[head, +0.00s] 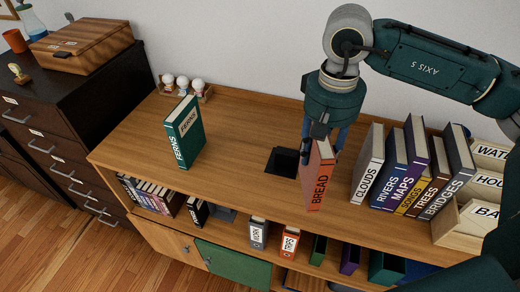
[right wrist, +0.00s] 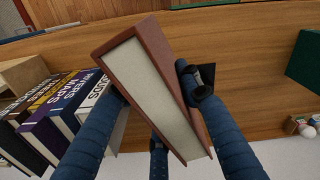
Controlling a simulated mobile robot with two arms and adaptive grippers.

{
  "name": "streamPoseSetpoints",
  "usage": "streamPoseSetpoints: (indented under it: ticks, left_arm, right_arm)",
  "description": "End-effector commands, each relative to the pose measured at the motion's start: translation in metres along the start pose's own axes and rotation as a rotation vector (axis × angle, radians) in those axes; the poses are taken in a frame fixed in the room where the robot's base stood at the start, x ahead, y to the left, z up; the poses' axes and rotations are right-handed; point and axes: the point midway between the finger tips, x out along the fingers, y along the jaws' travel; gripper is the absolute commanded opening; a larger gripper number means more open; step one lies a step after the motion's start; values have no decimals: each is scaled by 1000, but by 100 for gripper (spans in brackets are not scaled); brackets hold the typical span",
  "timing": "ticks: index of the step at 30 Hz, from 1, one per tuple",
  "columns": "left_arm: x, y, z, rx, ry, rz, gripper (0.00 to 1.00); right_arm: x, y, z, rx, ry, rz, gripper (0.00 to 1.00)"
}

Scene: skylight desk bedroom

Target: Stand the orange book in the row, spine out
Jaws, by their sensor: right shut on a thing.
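The orange book (head: 320,178), lettered BREAD, is upright and slightly tilted in my right gripper (head: 322,135), its spine toward the front of the shelf top. I cannot tell whether its lower edge touches the wood. In the right wrist view the orange book (right wrist: 150,85) shows its pale page edges between the dark blue fingers. The row of books stands to its right, starting with the white CLOUDS book (head: 367,168), with a gap between them. RIVERS (head: 390,172), MAPS (head: 413,160) and others follow, spines out. My left gripper is out of view.
A green FERNS book (head: 184,135) stands alone to the left. A black bookend (head: 283,161) is just left of the orange book. Labelled card boxes (head: 462,222) stand right of the row. Small figurines (head: 183,85) sit at the back. The wood between FERNS and the bookend is clear.

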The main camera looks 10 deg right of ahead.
Motion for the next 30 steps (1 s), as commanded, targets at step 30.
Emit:
streamPoseSetpoints:
  ticks: [30]
  left_arm:
    - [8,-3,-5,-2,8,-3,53]
  right_arm:
    - [-119,79,-94,368,-5,-6,0]
